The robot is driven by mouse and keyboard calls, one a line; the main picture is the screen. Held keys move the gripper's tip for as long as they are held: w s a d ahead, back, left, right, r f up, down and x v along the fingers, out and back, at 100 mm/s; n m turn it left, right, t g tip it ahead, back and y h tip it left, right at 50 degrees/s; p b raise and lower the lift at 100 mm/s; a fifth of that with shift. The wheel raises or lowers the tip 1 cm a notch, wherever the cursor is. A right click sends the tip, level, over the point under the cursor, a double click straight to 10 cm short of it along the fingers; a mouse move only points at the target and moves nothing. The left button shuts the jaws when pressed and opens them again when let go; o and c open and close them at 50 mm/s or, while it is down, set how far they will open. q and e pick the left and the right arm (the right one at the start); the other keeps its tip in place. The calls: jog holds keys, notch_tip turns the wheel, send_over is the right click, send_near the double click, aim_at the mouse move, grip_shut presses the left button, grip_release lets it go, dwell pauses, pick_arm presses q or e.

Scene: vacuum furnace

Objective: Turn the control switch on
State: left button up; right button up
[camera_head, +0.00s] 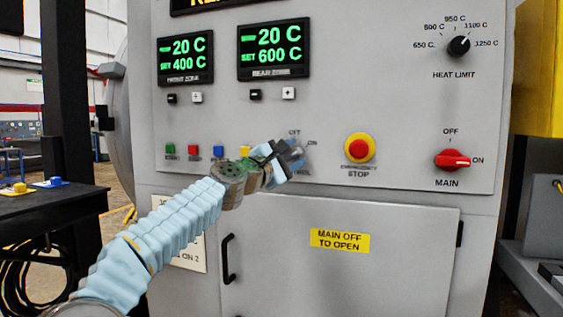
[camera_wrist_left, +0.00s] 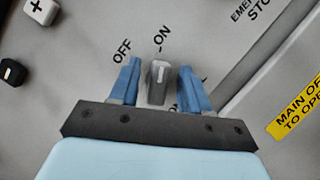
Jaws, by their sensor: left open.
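The control switch (camera_wrist_left: 158,82) is a grey knob with a light mark, on the grey panel below the OFF and ON labels. In the left wrist view its mark points up, toward the ON label. My left gripper (camera_wrist_left: 157,84) is open, with one blue finger on each side of the knob. A narrow gap shows on both sides, so I see no clear contact. In the head view my left gripper (camera_head: 288,157) is at the panel and mostly hides the switch. My right gripper is not in view.
The red and yellow emergency stop (camera_head: 360,148) is just right of my left gripper. The red main switch (camera_head: 453,160) is farther right. Several coloured buttons, including a blue one (camera_head: 218,152), sit to the left. A cabinet door (camera_head: 400,270) with a black handle (camera_head: 228,259) is below.

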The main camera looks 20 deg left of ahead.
pick_arm(q)
jog(key=b+v, duration=0.7)
jog(key=v, duration=0.6)
jog(key=shift+s, duration=0.2)
